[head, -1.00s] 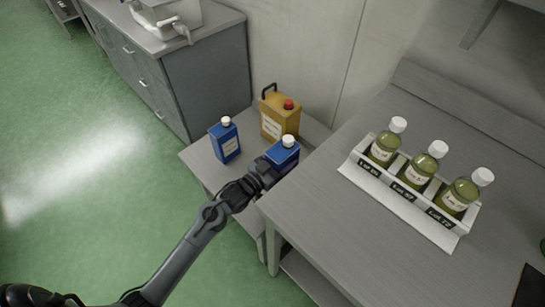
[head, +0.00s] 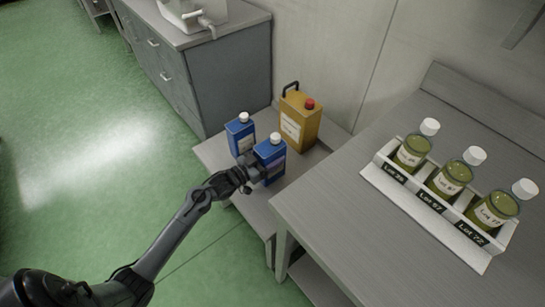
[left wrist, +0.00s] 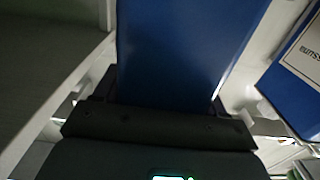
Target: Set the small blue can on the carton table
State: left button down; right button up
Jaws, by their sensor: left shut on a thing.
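My left gripper (head: 252,174) is shut on a blue can (head: 271,160) with a white cap. The held can is upright, over the small low grey table (head: 214,157); I cannot tell whether its base touches the top. In the left wrist view the held can (left wrist: 185,50) fills the space between the fingers. A second blue can (head: 240,135) with a white cap and a pale label stands on the low table, just behind and left of the held one. It also shows at the right of the left wrist view (left wrist: 297,85). My right gripper is not in view.
A yellow jug (head: 300,121) with a red cap and black handle stands at the back of the low table. A higher grey workbench (head: 330,210) adjoins on the right, bearing a white rack (head: 425,215) of olive-green bottles. A grey drawer cabinet (head: 200,70) stands behind.

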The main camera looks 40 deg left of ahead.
pick_arm(q)
jog(key=shift+f+b, duration=0.9)
jog(key=shift+f, duration=0.8)
jog(key=c, duration=0.5)
grip_release()
jog(key=shift+f, duration=0.3)
jog(key=o, duration=0.4)
jog(key=shift+r, duration=0.15)
